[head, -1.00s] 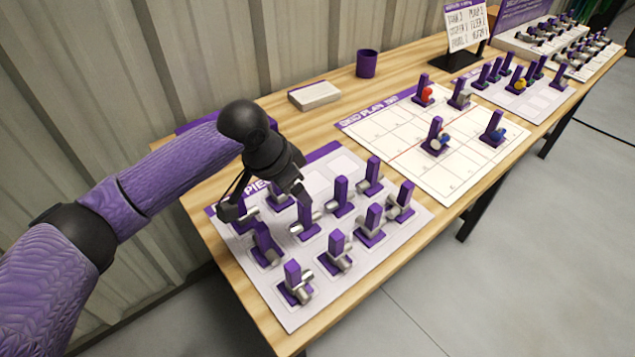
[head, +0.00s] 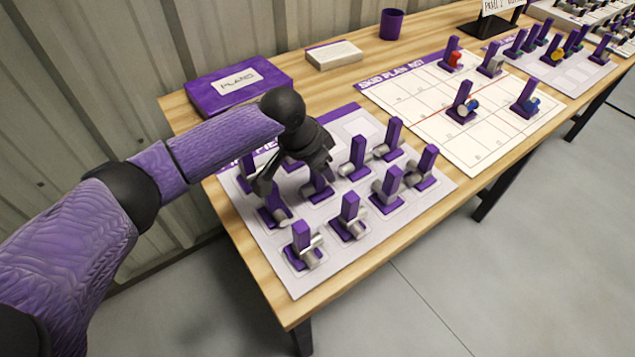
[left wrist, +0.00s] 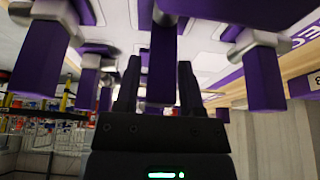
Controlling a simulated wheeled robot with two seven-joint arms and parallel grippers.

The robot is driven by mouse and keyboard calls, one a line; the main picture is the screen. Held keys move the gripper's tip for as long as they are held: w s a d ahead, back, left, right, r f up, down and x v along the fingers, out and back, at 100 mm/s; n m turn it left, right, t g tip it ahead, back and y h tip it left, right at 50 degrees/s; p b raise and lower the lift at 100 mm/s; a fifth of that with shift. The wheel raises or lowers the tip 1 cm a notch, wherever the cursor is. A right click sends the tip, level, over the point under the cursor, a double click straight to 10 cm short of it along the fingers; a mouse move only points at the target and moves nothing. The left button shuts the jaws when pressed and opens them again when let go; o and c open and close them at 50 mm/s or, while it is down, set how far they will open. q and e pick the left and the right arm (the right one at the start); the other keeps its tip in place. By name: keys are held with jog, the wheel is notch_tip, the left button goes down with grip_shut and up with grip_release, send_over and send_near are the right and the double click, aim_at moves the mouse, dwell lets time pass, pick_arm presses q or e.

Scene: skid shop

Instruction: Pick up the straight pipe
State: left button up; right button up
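Several purple posts with grey pipe fittings stand on the pale pieces mat (head: 290,275). At this size I cannot tell which one is the straight pipe. My left gripper (head: 290,182) is low over the back left part of the mat, among the posts, and partly hides the ones behind it. In the left wrist view its two dark fingers (left wrist: 159,88) are apart. A purple post (left wrist: 162,65) shows in the gap between them; I see no contact, and its depth is unclear. Purple posts with grey fittings stand on both sides. My right gripper is not in view.
A front post (head: 301,236) and others stand close around the gripper. A plan sheet (head: 415,100) with several pieces lies to the right. A purple box (head: 203,103) labelled PLANS, a pale block (head: 334,57) and a purple cup (head: 391,24) stand behind.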

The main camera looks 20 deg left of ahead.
pick_arm(q)
grip_shut()
